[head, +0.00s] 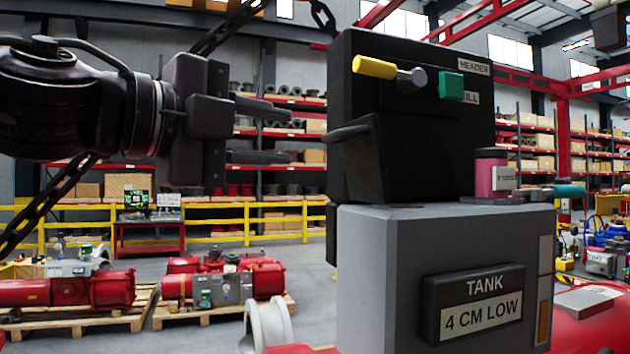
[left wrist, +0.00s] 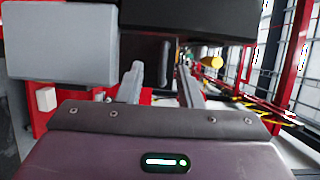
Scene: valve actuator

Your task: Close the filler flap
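The filler flap (head: 357,165) is a black tilted panel on the lower left front of the black header box (head: 430,140). Its upper edge, with a lip sticking out to the left, stands out from the box, so it looks open. My left gripper (head: 290,133) is left of the flap, its two fingers apart and pointing toward it, with nothing between them. In the left wrist view the fingers (left wrist: 161,85) are also apart, and a dark panel, perhaps the flap (left wrist: 150,62), shows between and beyond them. My right gripper is in neither view.
The grey tank (head: 385,270), labelled "TANK 4 CM LOW", stands below the header. A yellow-handled lever (head: 374,67) and a green block (head: 451,86) project from the header's front. A pink container (head: 487,176) stands on the tank's right.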

